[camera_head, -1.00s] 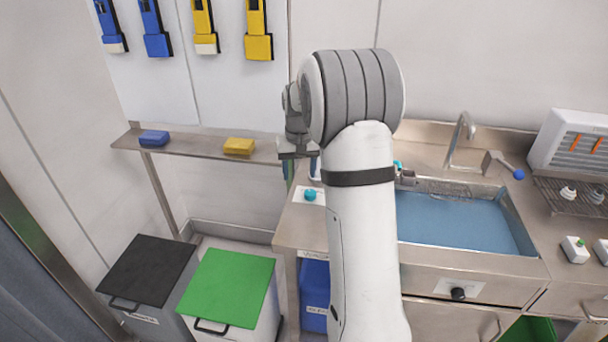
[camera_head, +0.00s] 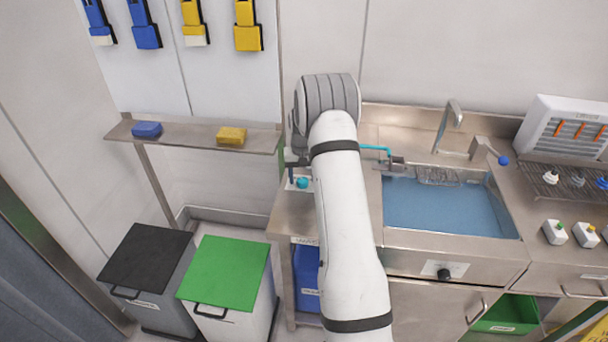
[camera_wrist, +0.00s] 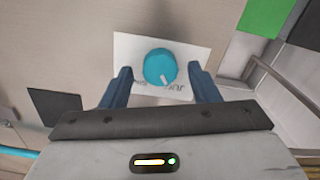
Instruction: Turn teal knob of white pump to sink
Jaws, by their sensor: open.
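The teal knob (camera_head: 302,182) sits on a white label plate on the steel counter, left of the sink. In the wrist view the teal knob (camera_wrist: 160,67) has a white pointer mark at its lower edge, beside partly hidden lettering on the white plate (camera_wrist: 125,48). My gripper (camera_wrist: 163,78) is open, with one blue finger on each side of the knob and gaps between. In the head view my gripper (camera_head: 292,176) is partly hidden by my arm. The white pump is mostly hidden behind my arm. The sink (camera_head: 440,207) holds blue water.
A teal hose (camera_head: 376,148) reaches the sink's left edge. A faucet (camera_head: 447,125) stands behind the sink. A shelf (camera_head: 190,142) with blue and yellow sponges is at left, above black-lidded (camera_head: 147,262) and green-lidded (camera_head: 225,275) bins.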

